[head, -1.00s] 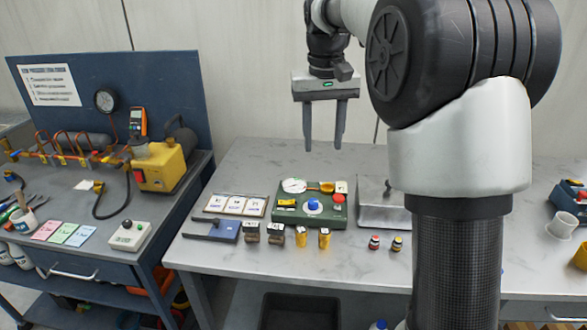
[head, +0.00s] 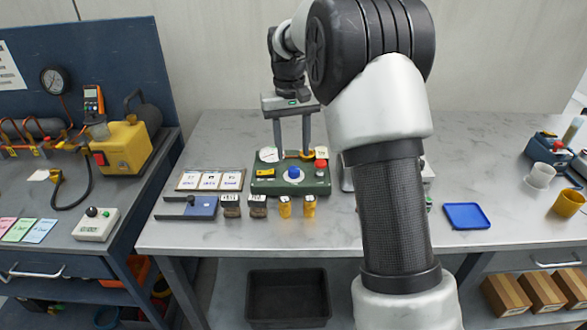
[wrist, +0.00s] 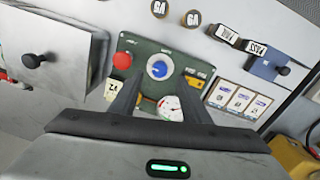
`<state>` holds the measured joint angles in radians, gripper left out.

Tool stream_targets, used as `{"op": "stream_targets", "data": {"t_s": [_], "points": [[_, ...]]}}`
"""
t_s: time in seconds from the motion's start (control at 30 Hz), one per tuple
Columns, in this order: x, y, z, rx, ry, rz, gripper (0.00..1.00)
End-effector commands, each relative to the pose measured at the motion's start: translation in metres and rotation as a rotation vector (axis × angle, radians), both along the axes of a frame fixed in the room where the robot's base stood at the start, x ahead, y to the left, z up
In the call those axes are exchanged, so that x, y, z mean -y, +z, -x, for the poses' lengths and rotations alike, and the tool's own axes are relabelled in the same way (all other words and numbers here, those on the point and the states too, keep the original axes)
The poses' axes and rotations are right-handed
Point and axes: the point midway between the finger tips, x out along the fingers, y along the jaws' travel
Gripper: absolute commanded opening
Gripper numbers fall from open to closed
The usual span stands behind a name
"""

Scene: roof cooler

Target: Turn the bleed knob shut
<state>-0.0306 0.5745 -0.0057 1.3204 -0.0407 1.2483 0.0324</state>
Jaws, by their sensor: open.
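A green panel unit (head: 262,187) sits on the grey bench. It carries a blue knob (head: 294,173) on a white disc, a red knob (head: 320,163), a round white gauge and a yellow label. I cannot read which knob is marked bleed. My gripper (head: 291,152) is open and empty, pointing down above the back part of the unit. In the wrist view, the blue knob (wrist: 158,69) shows just past and between the fingertips (wrist: 160,82), apparently untouched. The red knob (wrist: 122,61) is left of the fingers there.
In front of the unit stand several small labelled dark and yellow blocks (head: 284,207). A metal box with a dark knob (wrist: 60,58) is beside the unit. A blue tray (head: 466,216) lies right. My arm hides part of the bench.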

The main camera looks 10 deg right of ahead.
Motion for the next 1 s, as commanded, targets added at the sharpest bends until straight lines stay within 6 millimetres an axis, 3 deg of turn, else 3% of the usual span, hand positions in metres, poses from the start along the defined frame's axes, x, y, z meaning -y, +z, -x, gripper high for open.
{"op": "stream_targets", "data": {"t_s": [0.1, 0.3, 0.7, 0.93, 1.0], "points": [[0.001, -0.026, 0.001, -0.003, 0.0, 0.0, 0.43], [0.002, -0.05, 0.0, 0.0, 0.0, 0.0, 0.43], [0.002, -0.057, 0.0, 0.001, 0.0, 0.0, 0.43], [0.002, -0.057, 0.0, 0.001, 0.0, 0.0, 0.06], [0.002, -0.057, 0.0, 0.001, 0.0, 0.0, 0.02]]}}
